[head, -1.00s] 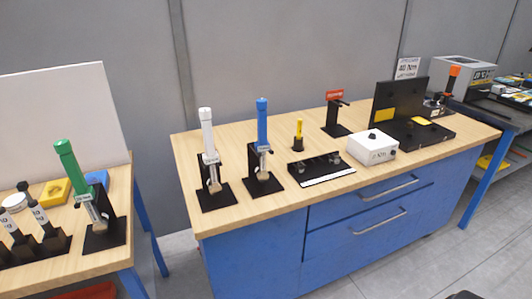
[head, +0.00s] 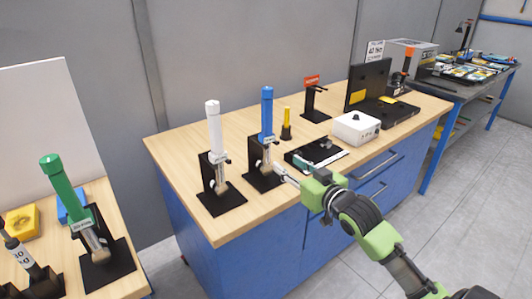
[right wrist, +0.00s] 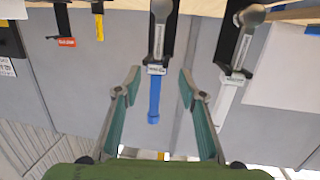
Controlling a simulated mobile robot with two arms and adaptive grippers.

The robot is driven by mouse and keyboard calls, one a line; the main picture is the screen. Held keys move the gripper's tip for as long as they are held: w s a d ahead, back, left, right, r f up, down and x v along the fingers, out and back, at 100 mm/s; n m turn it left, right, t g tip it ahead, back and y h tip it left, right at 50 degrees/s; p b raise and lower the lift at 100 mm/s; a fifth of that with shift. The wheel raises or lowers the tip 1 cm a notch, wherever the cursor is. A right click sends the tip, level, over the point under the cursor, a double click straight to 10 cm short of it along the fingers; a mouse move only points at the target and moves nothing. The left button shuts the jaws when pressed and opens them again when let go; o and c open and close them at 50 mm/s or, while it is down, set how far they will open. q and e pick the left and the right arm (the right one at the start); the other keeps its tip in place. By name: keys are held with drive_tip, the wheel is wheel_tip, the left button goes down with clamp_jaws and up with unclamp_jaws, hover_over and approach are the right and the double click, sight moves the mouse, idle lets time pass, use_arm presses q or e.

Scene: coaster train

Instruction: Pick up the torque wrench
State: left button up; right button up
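Three torque wrenches stand upright in black holders: one with a blue handle (head: 266,110), one with a white handle (head: 214,130) and one with a green handle (head: 66,188). My right gripper (head: 289,167) is open and empty at the right side of the blue wrench's holder (head: 262,178). In the right wrist view, which looks upside down, the blue wrench (right wrist: 154,98) lies between the two open fingers (right wrist: 160,74), seemingly apart from both. The white wrench (right wrist: 226,100) is to the right there. My left gripper is not in view.
A small yellow-handled tool (head: 286,122), a black tray (head: 318,154) and a white box (head: 356,127) stand right of the blue wrench on the wooden bench (head: 240,225). A red-tagged stand (head: 316,98) is behind. The bench's front edge is clear.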

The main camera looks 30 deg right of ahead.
drive_tip(key=t, duration=0.1)
approach(269, 129)
drive_tip(key=w, duration=0.2)
drive_tip(key=w+p, duration=0.1)
drive_tip(key=w, duration=0.1)
drive_tip(key=w+d, duration=0.1)
drive_tip(key=w, duration=0.1)
drive_tip(key=shift+w+p, duration=0.45)
drive_tip(key=shift+w, duration=0.2)
drive_tip(key=w+p, duration=0.1)
drive_tip(key=w, duration=0.2)
drive_tip(key=shift+w+f, duration=0.1)
drive_tip(key=shift+w, duration=0.55)
clamp_jaws()
drive_tip(key=shift+t, duration=0.3)
